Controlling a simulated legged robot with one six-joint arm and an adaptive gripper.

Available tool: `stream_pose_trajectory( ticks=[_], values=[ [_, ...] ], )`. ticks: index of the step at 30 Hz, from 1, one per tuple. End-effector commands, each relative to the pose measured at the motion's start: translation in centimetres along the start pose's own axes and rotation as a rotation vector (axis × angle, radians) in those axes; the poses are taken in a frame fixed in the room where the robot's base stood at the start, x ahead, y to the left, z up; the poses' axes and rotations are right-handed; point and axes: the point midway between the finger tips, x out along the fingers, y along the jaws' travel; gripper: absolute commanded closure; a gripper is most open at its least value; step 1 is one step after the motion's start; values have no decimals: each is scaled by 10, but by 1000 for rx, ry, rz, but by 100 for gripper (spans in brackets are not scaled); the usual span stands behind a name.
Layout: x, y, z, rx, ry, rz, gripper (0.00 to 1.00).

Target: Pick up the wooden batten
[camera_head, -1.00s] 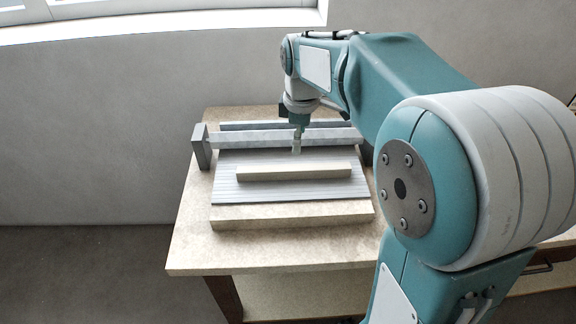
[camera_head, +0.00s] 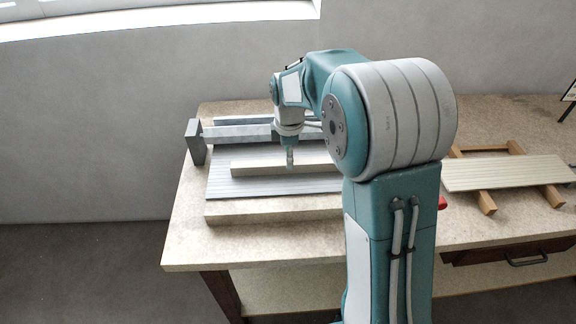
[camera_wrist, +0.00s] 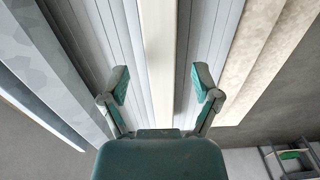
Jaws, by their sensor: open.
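The wooden batten (camera_head: 256,167) is a long pale bar lying on the grey ribbed shutter profiles (camera_head: 232,188) on the workbench. In the wrist view the batten (camera_wrist: 158,60) runs away from me, between the two fingers. My gripper (camera_wrist: 160,88) is open, with one finger on each side of the batten and nothing held. In the head view my gripper (camera_head: 290,166) points down at the batten and hides a part of it. The batten's right end is hidden behind my arm. I cannot tell the exact height of the fingertips above the profiles.
A grey metal bar (camera_head: 238,134) on end brackets stands behind the profiles. A pale board (camera_head: 240,213) lies along the front. To the right, a slatted panel (camera_head: 500,173) rests on wooden supports. The bench's front left (camera_head: 200,250) is bare.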

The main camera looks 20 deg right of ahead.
Motion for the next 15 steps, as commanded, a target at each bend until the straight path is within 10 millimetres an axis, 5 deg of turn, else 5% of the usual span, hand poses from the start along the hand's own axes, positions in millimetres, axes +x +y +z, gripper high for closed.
stream_pose_trajectory(
  ticks=[5,13,15],
  values=[
    [23,-1,-2,0,-2,-2,20],
    [25,0,-2,0,-1,1,20],
    [25,0,-2,0,-1,1,51]
  ],
)
